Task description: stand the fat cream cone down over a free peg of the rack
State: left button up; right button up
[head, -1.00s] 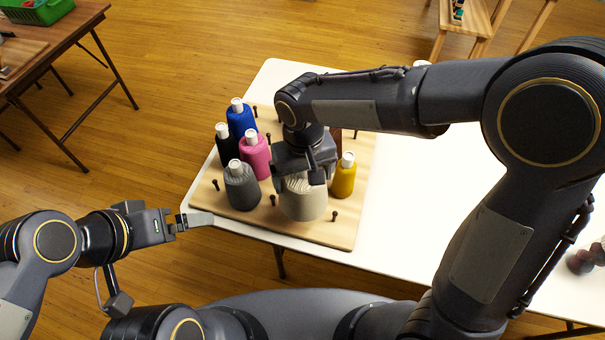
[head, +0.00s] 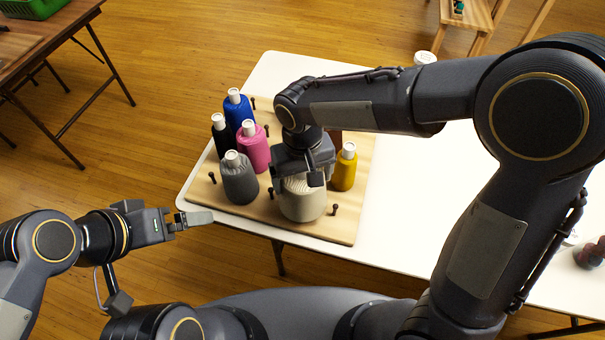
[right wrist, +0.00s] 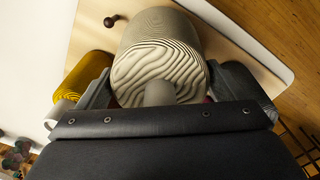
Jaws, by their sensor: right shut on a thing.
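The fat cream cone (head: 302,203) stands upright at the near edge of the wooden peg rack (head: 240,215), between two bare dark pegs (head: 334,209). My right gripper (head: 302,178) is shut on its top from above. In the right wrist view the cream cone (right wrist: 158,62) sits between the two fingers, its ridged thread facing me. Its base hides whatever is beneath, so I cannot tell whether it is over a peg or touching the board. Another bare peg (head: 213,178) shows at the rack's left. My left gripper (head: 190,220) hangs by the table's near left corner, empty.
Blue (head: 238,115), black (head: 222,138), pink (head: 253,150) and grey (head: 238,182) cones stand left of my right gripper. A yellow cone (head: 345,170) stands close on its right. A brown one is mostly hidden behind.

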jog(key=shift+f+b, duration=0.55)
jog(key=shift+f, duration=0.3)
jog(key=shift+f, duration=0.3)
jog(key=o, duration=1)
jog(key=shift+c, duration=0.2)
jog(key=shift+r, duration=3.95)
jog(key=s+d+r+m+t+y+p, duration=0.1)
jog(key=s+d+r+y, duration=0.15)
jog(key=d, duration=0.45)
jog(key=s+d+r+m+t+y+p, duration=0.1)
jog(key=s+d+r, duration=0.15)
jog(key=d, duration=0.35)
jog(key=s+d+m+t+p, duration=0.2)
jog(key=s+d, duration=0.4)
jog(key=s, duration=0.3)
jog(key=shift+d+m+t, duration=0.15)
jog(key=shift+m+t, duration=0.45)
jog(key=shift+t, duration=0.3)
